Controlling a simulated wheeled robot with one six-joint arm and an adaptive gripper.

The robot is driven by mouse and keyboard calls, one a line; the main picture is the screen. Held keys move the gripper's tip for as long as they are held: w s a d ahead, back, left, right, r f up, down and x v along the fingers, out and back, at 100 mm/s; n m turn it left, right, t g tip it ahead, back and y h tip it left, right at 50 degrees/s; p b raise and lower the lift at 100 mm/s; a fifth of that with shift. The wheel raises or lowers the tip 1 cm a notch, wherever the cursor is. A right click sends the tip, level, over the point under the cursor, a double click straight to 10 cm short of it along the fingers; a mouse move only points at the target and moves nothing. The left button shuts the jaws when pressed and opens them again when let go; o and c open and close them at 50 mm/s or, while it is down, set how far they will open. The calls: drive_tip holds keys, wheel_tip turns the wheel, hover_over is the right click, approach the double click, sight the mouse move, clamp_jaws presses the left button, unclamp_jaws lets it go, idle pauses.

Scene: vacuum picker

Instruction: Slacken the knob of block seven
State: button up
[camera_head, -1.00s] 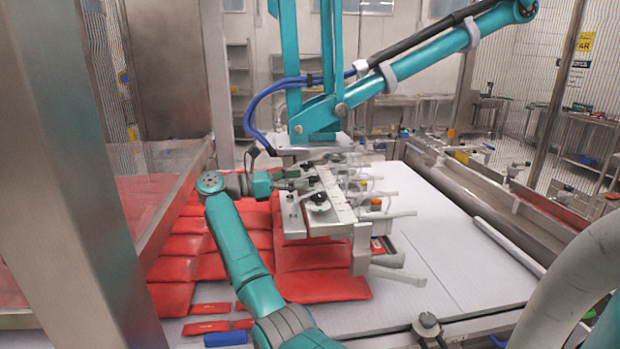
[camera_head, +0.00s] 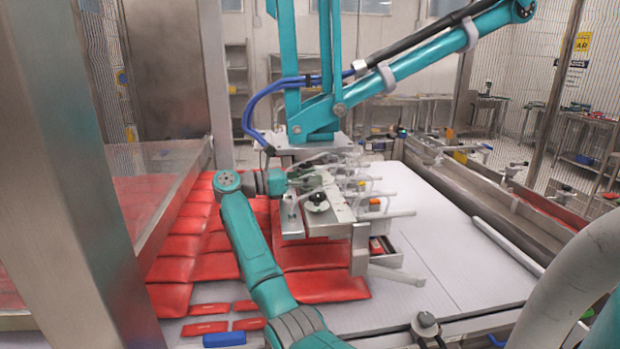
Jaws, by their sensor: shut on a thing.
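The vacuum picker's metal head (camera_head: 335,215) hangs over the table and carries a row of clamp blocks with black knobs. My gripper (camera_head: 308,183) reaches in from the left and is shut on a small knob on the left side of the row. My gripper's fingers largely hide that knob. A nearer black knob (camera_head: 317,198) stands free just in front of my gripper. No block numbers can be read, so I cannot tell which block is seven.
Red packs (camera_head: 185,246) cover the table's left side, under my arm. The white table top (camera_head: 450,250) is clear on the right. A steel post (camera_head: 60,150) and a clear panel (camera_head: 160,185) stand at the left. Blue hoses (camera_head: 262,100) hang above the head.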

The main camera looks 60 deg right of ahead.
drive_tip(key=shift+t, duration=0.3)
drive_tip(key=shift+n+t+h, duration=0.7)
drive_tip(key=shift+n, duration=0.1)
drive_tip(key=o, duration=1.2)
drive_tip(key=shift+c, duration=0.2)
drive_tip(key=v, duration=1.2)
drive_tip(key=shift+a, duration=0.1)
